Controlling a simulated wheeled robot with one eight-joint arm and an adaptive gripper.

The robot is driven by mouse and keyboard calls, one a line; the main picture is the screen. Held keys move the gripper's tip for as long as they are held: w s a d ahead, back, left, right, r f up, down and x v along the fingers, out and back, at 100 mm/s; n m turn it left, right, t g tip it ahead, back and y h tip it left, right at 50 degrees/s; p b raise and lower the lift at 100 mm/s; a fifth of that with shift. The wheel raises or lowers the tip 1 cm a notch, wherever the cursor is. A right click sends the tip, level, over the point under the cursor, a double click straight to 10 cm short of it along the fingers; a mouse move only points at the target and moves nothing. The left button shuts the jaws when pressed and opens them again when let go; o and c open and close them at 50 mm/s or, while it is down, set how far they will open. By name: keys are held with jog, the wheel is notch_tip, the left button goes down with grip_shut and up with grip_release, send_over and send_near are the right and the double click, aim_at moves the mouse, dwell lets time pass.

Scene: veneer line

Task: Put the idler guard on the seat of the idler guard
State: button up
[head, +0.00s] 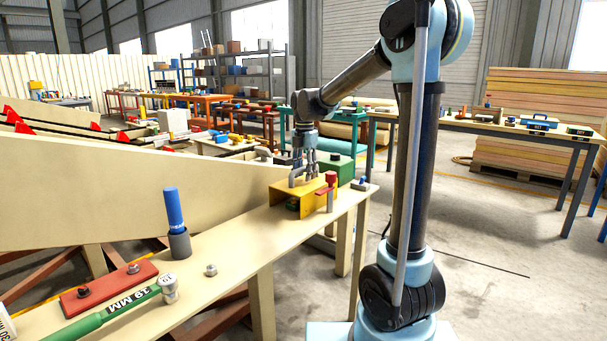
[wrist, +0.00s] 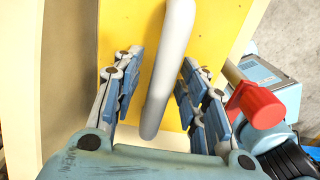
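The idler guard appears to be the yellow bent-sheet cover (head: 311,207) with a grey bar handle, at the far end of the long bench. In the wrist view, its yellow top (wrist: 205,38) lies below my gripper (wrist: 160,95). The grey handle (wrist: 165,70) runs between my blue-padded fingers, with yellow showing on both sides, so the fingers are open around it. The head view shows my gripper (head: 302,168) pointing down over the cover. A small dark green thing shows under the cover's open front. I cannot make out the seat of the guard.
A red-topped grey post (head: 331,188) stands right beside the cover, close to my right finger in the wrist view (wrist: 258,104). A green box (head: 338,168) is behind. A blue-handled tool (head: 174,210) stands nearer, with a red plate (head: 108,287) and green wrench (head: 115,308).

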notch_tip(320, 180, up, 13)
jog(key=s+d+f+m, duration=0.1)
jog(key=s+d+m, duration=0.1)
jog(key=s+d+f+m, duration=0.1)
jog(key=s+d+m, duration=0.1)
jog(key=d, duration=0.1)
jog(key=s+d+f+m, duration=0.1)
jog(key=s+d+m, duration=0.1)
jog(key=s, duration=0.1)
jog(key=shift+d+f, duration=0.2)
jog(key=shift+d, duration=0.05)
jog(key=s+d+f+m+t, duration=0.1)
jog(key=s+d+f+m, duration=0.5)
jog(key=s+f+m, duration=0.5)
jog(key=s+d+f+m+t, duration=0.1)
jog(key=s+d+f+m, duration=0.6)
jog(key=s+f+m, duration=0.4)
jog(key=s+f, duration=0.2)
jog(key=shift+s+d, duration=0.3)
jog(key=shift+s, duration=0.1)
jog(key=shift+w+f, duration=0.15)
jog(key=shift+w, duration=0.25)
